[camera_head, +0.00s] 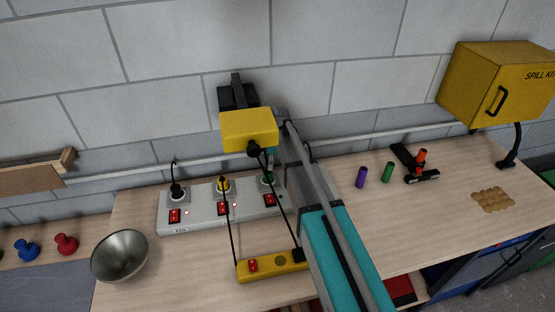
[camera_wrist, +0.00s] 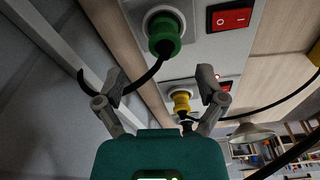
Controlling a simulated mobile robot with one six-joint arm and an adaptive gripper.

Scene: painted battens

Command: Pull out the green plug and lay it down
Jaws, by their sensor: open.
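The green plug (camera_wrist: 163,38) sits in a round socket at the right end of the grey power strip (camera_head: 190,212), its black cord curving away. In the head view the green plug (camera_head: 268,179) is small and partly covered by cords and my arm. My gripper (camera_wrist: 160,85) is open and empty. In the wrist view its two fingers are spread, and the green plug lies above the gap between the tips, not gripped. The yellow plug (camera_wrist: 181,101) is in the neighbouring socket and shows between the fingers. My gripper is mostly hidden in the head view.
A black plug (camera_head: 177,193) fills the left socket. A yellow box (camera_head: 249,130) with hanging cords blocks part of the view. A yellow strip (camera_head: 272,265) and metal bowl (camera_head: 120,256) stand in front. The tabletop (camera_head: 335,185) right of my arm has free room.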

